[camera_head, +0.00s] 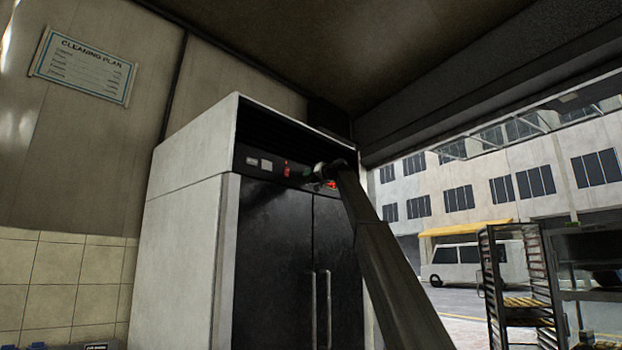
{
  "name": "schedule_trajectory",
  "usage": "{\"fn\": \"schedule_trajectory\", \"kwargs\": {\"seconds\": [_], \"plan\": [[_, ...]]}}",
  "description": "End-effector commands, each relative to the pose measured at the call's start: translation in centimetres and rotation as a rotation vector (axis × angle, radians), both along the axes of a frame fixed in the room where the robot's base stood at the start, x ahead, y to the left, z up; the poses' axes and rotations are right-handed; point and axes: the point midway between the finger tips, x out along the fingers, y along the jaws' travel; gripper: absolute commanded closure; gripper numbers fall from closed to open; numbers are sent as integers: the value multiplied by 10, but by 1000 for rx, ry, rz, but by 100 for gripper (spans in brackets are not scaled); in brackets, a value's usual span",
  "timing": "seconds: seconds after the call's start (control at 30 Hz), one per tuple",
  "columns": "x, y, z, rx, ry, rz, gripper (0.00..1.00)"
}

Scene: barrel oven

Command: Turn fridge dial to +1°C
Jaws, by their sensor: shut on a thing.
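The fridge (180,240) is a tall pale cabinet with two dark doors, seen from below in the head view. A dark control panel (240,158) runs above its doors. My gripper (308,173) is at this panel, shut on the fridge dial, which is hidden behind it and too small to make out. A lit red display (330,184) shows partly behind my gripper; its digits cannot be read. A small red item (287,169) sits on the panel just left of my gripper.
Two vertical door handles (314,305) stand out below the panel. A tiled wall (60,280) with a cleaning plan sign (84,67) is on the left. A tray rack (522,285) stands at the right by the open street side, where a white van (475,262) is parked.

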Motion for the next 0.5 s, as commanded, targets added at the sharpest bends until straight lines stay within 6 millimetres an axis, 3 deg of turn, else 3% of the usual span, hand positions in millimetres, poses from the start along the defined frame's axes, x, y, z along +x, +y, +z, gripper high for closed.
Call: {"fn": "schedule_trajectory", "kwargs": {"seconds": [0.5], "plan": [[0, 0, 0, 300, 386, 0, 80]]}}
